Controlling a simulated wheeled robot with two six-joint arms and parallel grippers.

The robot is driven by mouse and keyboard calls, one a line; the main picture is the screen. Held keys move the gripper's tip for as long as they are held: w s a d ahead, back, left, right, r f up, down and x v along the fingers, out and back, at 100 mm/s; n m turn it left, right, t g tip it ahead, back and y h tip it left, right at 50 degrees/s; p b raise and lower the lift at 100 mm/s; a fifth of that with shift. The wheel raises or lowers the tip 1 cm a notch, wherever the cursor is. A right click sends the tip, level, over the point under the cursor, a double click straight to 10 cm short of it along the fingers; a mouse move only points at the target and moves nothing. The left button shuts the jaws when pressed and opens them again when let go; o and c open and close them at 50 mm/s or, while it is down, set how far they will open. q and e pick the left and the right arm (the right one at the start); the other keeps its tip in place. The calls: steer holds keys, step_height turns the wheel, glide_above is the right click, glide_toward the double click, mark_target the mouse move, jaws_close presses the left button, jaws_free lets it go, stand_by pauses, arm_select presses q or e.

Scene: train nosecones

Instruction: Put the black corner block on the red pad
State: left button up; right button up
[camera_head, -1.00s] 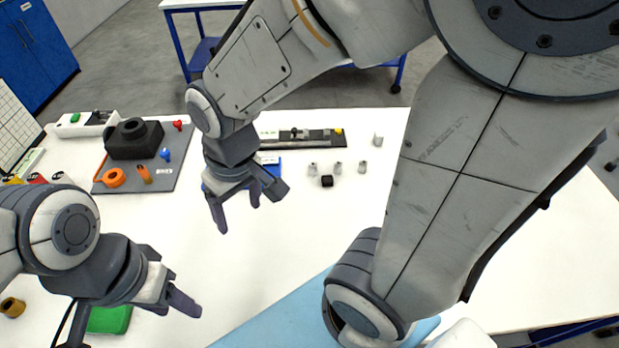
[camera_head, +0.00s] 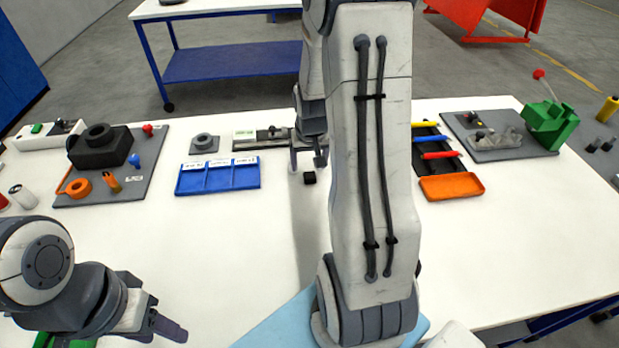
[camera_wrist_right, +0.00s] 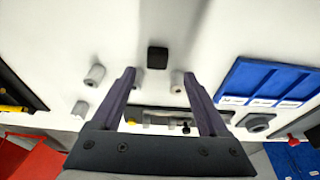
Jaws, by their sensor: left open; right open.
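The small black corner block (camera_head: 309,177) lies on the white table, just in front of my right gripper (camera_head: 307,160) in the head view. In the right wrist view the black block (camera_wrist_right: 158,60) sits just beyond and between the two fingertips of my open right gripper (camera_wrist_right: 159,76). The fingers are empty; I cannot tell their exact height above the table. My left gripper (camera_head: 165,316) is open and empty at the lower left. I cannot make out a red pad in either view.
Several small grey cylinders, such as one grey cylinder (camera_wrist_right: 95,74), lie close around the block. A blue three-part tray (camera_head: 218,177) is to the left, an orange tray (camera_head: 452,187) to the right. My right arm covers the table's middle. The front left-centre is clear.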

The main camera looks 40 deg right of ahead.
mark_target(310, 175)
steer(key=x, duration=0.4)
steer(key=shift+s+d+f+p, duration=0.1)
steer(key=shift+s+d+p, duration=0.05)
steer(key=shift+s+p, duration=0.15)
steer(key=shift+w+d+f, duration=0.1)
steer(key=shift+w+f, duration=0.15)
steer(key=shift+f, duration=0.35)
jaws_close()
steer(key=shift+r, duration=0.1)
